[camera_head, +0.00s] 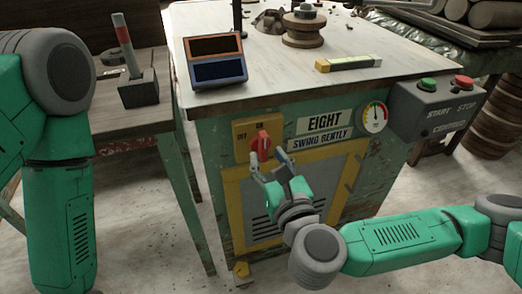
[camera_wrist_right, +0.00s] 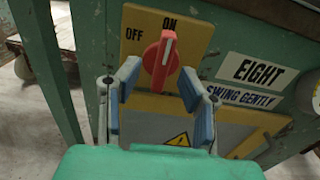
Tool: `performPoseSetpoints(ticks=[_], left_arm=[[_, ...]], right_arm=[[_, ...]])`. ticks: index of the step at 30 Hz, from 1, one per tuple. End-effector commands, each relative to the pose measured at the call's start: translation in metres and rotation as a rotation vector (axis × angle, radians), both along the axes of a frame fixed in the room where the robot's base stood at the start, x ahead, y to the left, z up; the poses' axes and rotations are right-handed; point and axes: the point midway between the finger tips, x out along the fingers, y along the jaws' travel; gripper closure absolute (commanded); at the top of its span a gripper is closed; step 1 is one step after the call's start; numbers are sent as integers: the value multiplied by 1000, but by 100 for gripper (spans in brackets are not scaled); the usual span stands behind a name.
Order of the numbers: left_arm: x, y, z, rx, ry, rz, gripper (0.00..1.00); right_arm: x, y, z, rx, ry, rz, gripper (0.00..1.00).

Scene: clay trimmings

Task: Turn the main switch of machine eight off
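The main switch is a red rotary knob (camera_head: 260,142) on a yellow plate (camera_head: 241,134) marked OFF and ON, on the front of the green machine labelled EIGHT (camera_head: 325,122). In the right wrist view the red knob (camera_wrist_right: 160,58) stands nearly upright, its white mark near ON. My right gripper (camera_head: 266,160) is open just in front of the knob. In the wrist view its two fingers (camera_wrist_right: 158,85) are spread to either side of the knob's lower part, with gaps visible. My left arm shows at the left edge of the head view; its gripper is not in view.
A grey START/STOP box (camera_head: 436,108) with green and red buttons sits at the machine's right corner. A gauge (camera_head: 374,116) is beside the label. A side table (camera_head: 130,112) with a lever box (camera_head: 138,88) stands left. The machine's top holds several items.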

Motion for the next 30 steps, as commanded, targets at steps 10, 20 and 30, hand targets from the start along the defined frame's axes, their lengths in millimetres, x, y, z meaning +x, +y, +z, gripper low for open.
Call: performPoseSetpoints(ticks=[10, 20, 30], left_arm=[[0, 0, -12, 0, 0, 0, 60], [0, 0, -12, 0, 0, 0, 60], [0, 0, -12, 0, 0, 0, 60]], right_arm=[[39, 12, -1, -1, 0, 0, 66], [41, 13, 0, -1, 1, 1, 73], [40, 13, 0, -5, -1, 2, 100]])
